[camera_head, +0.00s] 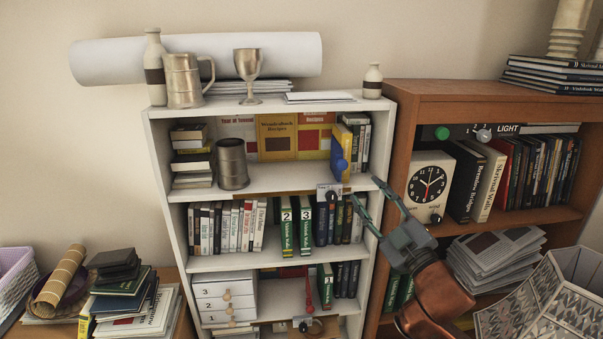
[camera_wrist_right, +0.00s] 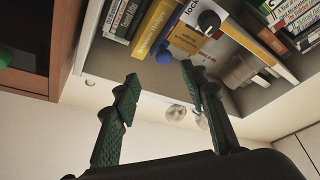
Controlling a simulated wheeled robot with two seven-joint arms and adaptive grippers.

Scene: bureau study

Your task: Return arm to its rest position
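My right gripper (camera_head: 366,192) is at the right edge of the white bookshelf (camera_head: 157,150), in front of the shelf's right side at middle-shelf height. Its two dark green fingers are spread apart with nothing between them. In the right wrist view the open fingers (camera_wrist_right: 160,74) point toward a blue knob (camera_wrist_right: 165,54), a yellow book (camera_wrist_right: 156,30) and a black knob (camera_wrist_right: 208,20); a gap to these shows. My copper-coloured arm comes in from the lower right. My left gripper is not in view.
The wooden bookcase (camera_head: 440,88) stands close to the right of my gripper, with a clock (camera_head: 428,186) in it. A patterned grey basket (camera_head: 540,300) is at the lower right, near my arm. A metal goblet (camera_head: 247,68) and mug (camera_head: 184,82) stand on the white shelf's top.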

